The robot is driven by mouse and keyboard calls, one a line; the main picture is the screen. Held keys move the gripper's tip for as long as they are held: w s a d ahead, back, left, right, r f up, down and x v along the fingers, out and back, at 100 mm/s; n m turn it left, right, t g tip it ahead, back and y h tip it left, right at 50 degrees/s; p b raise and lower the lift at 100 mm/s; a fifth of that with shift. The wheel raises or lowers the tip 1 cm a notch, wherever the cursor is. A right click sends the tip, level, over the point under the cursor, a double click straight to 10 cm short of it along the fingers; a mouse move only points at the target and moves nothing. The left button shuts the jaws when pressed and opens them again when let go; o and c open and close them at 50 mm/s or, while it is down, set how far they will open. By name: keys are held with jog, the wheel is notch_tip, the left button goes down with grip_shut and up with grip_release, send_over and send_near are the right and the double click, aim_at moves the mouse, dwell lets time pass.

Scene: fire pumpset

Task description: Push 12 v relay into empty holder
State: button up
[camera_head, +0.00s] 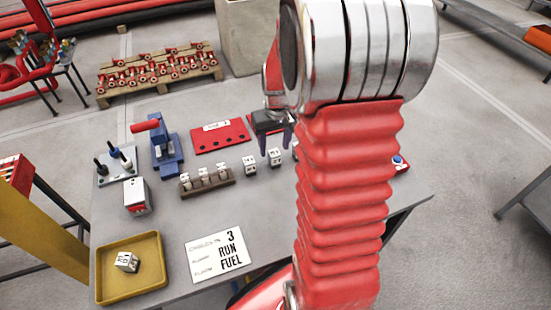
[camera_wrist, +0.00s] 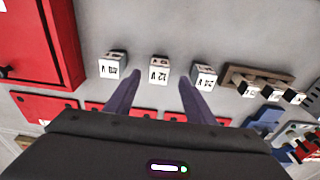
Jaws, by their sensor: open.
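The 12 V relay (camera_wrist: 159,72) is a small white block with a black "12" on its face, standing on the grey bench. In the wrist view it stands between two similar relays, one marked like 24 V (camera_wrist: 204,76) and one whose label I cannot read surely (camera_wrist: 113,65). My gripper (camera_wrist: 157,86) is open, its dark fingers to either side of the 12 V relay and just short of it; contact is not visible. A brown holder rack (camera_wrist: 236,77) carries several white relays; its end nearest the loose relays looks bare. The head view shows the rack (camera_head: 210,185) and my gripper (camera_head: 276,150).
A red box (camera_wrist: 35,40) stands near the loose relays. My arm hides the bench's right part.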

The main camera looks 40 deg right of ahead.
aim_at(275, 153)
jog(key=shift+w+d+f, duration=0.1)
jog(key=shift+w+f, duration=0.05)
jog(key=shift+f, duration=1.15)
jog(key=shift+w+d+f, duration=0.1)
jog(key=shift+f, duration=1.2)
jog(key=shift+c, duration=0.7)
jog(key=c, duration=1)
